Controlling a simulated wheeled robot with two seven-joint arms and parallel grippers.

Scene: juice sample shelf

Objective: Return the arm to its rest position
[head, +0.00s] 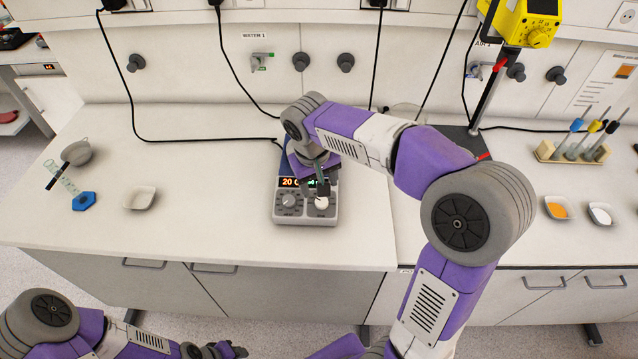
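My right arm reaches in from the lower right, over the bench. Its gripper (316,190) is above the front panel of a grey hotplate-like device (305,219) with a lit display. A fingertip is close to the device's right white knob (321,203); I cannot tell whether they touch. No carried object shows at this gripper, and its finger opening is unclear. My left arm is low at the bottom left, in front of the bench. Its gripper (238,351) is at the bottom edge, small and partly cut off, so its opening is unclear.
A strainer (77,153), a blue hexagonal piece (84,201) and a white dish (139,198) are on the left of the bench. A yellow-headed stirrer (525,22) stands behind my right arm. A tube rack (572,153) and two small dishes (558,208) (600,214) are on the right.

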